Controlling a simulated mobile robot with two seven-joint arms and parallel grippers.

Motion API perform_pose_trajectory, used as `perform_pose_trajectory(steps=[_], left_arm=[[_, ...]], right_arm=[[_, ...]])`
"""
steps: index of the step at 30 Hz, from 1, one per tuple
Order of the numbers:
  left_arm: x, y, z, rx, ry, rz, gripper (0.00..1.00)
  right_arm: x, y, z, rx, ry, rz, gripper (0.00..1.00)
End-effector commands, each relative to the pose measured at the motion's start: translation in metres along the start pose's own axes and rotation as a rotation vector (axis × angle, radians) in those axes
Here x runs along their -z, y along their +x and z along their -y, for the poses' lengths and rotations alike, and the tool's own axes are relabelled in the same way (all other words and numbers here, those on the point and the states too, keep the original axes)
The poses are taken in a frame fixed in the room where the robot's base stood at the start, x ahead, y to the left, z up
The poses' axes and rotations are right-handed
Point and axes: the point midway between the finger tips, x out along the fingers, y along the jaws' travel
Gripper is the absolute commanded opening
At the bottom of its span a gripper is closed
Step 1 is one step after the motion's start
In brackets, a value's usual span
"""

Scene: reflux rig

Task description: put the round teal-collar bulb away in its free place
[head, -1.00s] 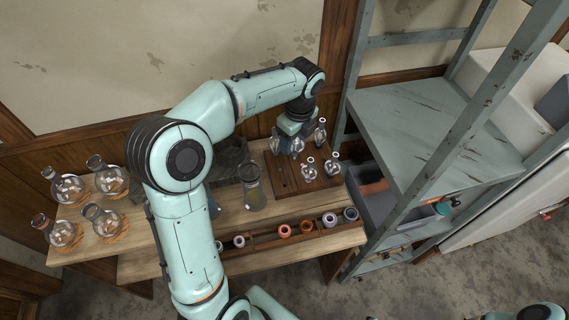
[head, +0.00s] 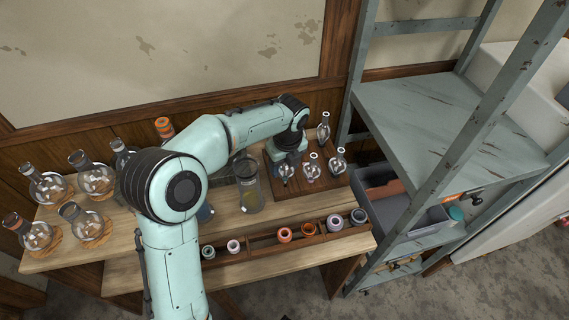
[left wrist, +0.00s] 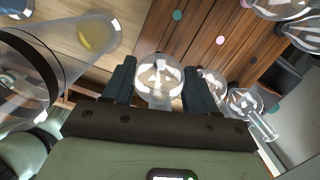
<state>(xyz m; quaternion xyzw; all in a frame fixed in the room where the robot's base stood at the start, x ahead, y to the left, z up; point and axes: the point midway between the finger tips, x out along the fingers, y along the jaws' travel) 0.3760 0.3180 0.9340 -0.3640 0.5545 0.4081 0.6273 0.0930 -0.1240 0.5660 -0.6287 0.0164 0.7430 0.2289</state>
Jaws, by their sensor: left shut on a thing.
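My left gripper (head: 288,160) is shut on a clear round bulb (left wrist: 158,77), with one finger on each side of it in the left wrist view. In the head view this bulb (head: 286,173) shows just below the gripper, at the left part of the dark wooden board (head: 292,188). I cannot make out its collar colour, nor whether it touches the board. The board carries coloured dots, among them a teal dot (left wrist: 177,15) and a pink dot (left wrist: 217,44) with nothing standing on them. My right gripper is not in view.
Other clear bulbs stand close on the right: one in front (head: 312,170), one at right (head: 337,163), one behind (head: 323,130). A glass jar (head: 251,197) stands left of the board. A rack with coloured rings (head: 284,235) runs along the front. A shelf unit (head: 440,120) stands right.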

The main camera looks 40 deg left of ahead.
Motion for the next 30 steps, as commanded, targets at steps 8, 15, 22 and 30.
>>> perform_pose_trajectory(steps=[8, 15, 22, 30], left_arm=[[-0.001, -0.002, 0.0, 0.0, 0.0, 0.0, 0.35], [0.0, -0.001, -0.001, 0.0, 0.0, 0.0, 0.35], [0.001, 0.008, -0.001, -0.002, 0.0, -0.001, 0.35], [0.003, 0.023, -0.001, -0.001, 0.0, 0.0, 0.35]], right_arm=[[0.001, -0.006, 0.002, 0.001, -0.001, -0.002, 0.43], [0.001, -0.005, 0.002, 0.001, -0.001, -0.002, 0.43], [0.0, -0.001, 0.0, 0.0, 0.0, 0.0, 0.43], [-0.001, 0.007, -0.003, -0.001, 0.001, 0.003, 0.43]])
